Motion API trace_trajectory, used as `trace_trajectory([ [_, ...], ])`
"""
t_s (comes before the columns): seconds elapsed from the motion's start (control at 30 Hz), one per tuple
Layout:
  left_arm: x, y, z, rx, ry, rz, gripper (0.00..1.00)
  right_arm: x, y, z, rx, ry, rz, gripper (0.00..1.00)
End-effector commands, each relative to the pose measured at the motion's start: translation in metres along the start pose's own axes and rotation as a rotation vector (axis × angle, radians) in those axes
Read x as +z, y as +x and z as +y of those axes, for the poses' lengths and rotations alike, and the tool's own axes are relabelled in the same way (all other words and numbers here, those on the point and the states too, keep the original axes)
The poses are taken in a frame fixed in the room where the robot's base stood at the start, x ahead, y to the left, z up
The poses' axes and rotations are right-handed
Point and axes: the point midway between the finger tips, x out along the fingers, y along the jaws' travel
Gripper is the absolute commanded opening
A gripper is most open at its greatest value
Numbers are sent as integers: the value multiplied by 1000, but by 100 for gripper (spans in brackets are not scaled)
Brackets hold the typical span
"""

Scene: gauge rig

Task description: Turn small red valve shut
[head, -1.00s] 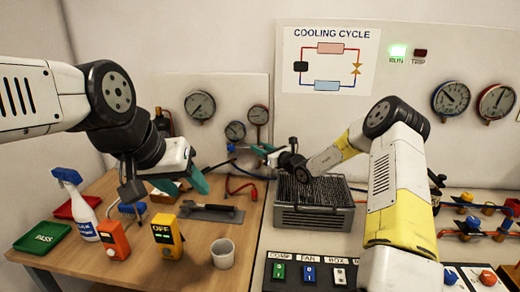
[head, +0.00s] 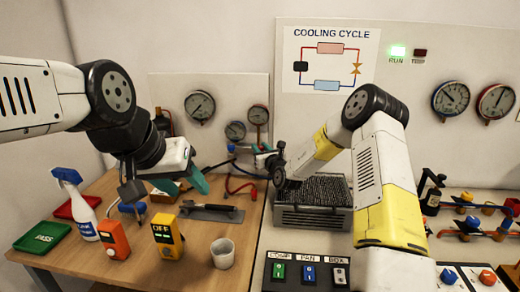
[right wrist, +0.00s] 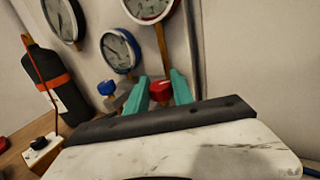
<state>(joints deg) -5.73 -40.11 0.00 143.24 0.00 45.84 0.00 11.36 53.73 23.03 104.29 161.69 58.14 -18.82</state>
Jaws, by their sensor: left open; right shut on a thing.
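The small red valve (right wrist: 160,90) shows in the right wrist view as a red knob below a gauge stem, between the two teal fingers of my right gripper (right wrist: 166,88). The fingers are shut on it from both sides. My left gripper (head: 186,184) is open and empty above the wooden table.
A blue knob (right wrist: 106,88) sits just left of the red one, under a second gauge (right wrist: 120,50). A black cylinder (right wrist: 55,80) stands further left. A finned unit (head: 312,215) lies below my right forearm. A cup (head: 222,253) and spray bottle (head: 80,205) stand on the table.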

Motion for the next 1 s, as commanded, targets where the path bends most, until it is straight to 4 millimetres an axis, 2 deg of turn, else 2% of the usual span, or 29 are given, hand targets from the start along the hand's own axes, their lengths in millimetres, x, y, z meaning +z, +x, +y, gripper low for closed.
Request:
trace_trajectory([
  [0.13, 0, 0, 0, 0, 0, 0, 51, 2, 1, 0, 0, 0, -6, 0],
  [0.17, 0, 0, 0, 0, 0, 0, 51, 3, 1, 0, 0, 0, -6, 31],
  [0.27, 0, 0, 0, 0, 0, 0, 51, 2, 1, 0, 0, 0, -5, 50],
  [0.57, 0, 0, 0, 0, 0, 0, 51, 1, 0, 0, 1, 0, -3, 51],
  [0.67, 0, 0, 0, 0, 0, 0, 51, 1, -6, 0, 1, 0, -2, 51],
  [1.0, 0, 0, 0, 0, 0, 0, 51, 1, -60, 0, 1, 0, -2, 51],
])
